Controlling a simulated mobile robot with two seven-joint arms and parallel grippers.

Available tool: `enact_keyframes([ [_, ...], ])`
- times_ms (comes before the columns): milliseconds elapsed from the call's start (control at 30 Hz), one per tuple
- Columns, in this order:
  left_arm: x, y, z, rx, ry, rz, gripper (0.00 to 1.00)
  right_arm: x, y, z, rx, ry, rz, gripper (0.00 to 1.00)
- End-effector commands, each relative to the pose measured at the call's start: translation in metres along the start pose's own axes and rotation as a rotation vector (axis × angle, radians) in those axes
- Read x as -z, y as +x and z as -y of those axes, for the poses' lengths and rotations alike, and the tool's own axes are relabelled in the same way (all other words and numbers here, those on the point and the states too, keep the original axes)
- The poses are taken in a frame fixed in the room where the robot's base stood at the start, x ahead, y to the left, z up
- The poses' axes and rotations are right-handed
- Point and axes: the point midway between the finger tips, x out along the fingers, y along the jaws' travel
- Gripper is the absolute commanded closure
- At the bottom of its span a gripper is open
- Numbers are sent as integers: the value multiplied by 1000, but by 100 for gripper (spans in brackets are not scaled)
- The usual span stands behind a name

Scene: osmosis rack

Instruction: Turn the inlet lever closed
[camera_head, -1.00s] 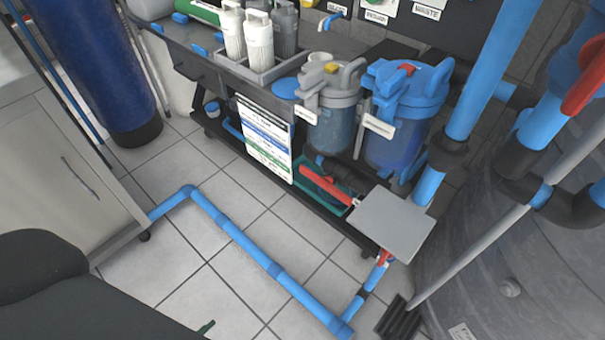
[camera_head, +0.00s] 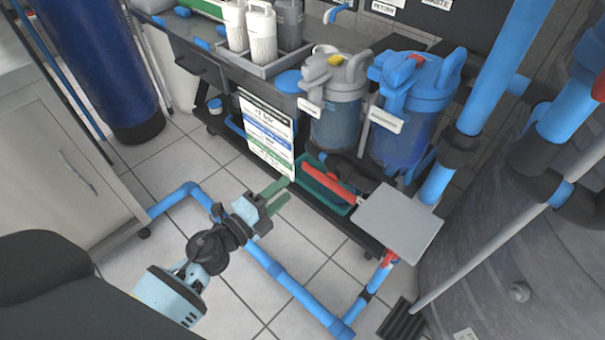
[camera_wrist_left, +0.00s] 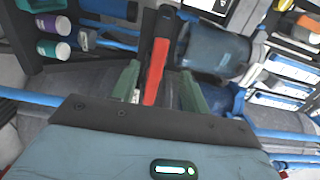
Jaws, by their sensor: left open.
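A smaller red lever (camera_head: 388,258) sits on the blue floor pipe below the plate. I cannot tell which is the inlet lever. My left gripper (camera_head: 284,192) is open and empty, its green fingers pointing right, left of the long lever and apart from it. In the left wrist view a red bar (camera_wrist_left: 156,72) appears between the fingers of the left gripper (camera_wrist_left: 160,76), apparently beyond them. My right gripper is not in view.
The grey plate (camera_head: 399,222) stands out right of the long lever. A green tray (camera_head: 320,186) lies under it. Grey (camera_head: 334,115) and blue (camera_head: 410,120) filter housings stand behind. A blue pipe (camera_head: 232,233) runs along the floor. A large grey tank (camera_head: 525,250) fills the right.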

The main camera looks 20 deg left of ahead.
Motion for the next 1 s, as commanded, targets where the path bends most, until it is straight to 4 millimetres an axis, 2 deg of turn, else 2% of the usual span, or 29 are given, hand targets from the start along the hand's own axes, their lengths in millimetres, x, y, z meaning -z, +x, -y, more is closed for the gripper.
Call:
enact_keyframes([
  [300,0,44,1,3,-2,2,55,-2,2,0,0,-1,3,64],
  [500,0,66,0,1,-2,1,55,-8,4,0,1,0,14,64],
  [633,0,73,0,1,-2,1,55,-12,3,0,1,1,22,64],
  [900,0,74,0,1,-3,2,55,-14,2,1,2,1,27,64],
  [933,0,74,0,1,-2,2,56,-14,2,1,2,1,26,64],
  [1000,0,74,0,1,-2,2,65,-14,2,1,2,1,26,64],
])
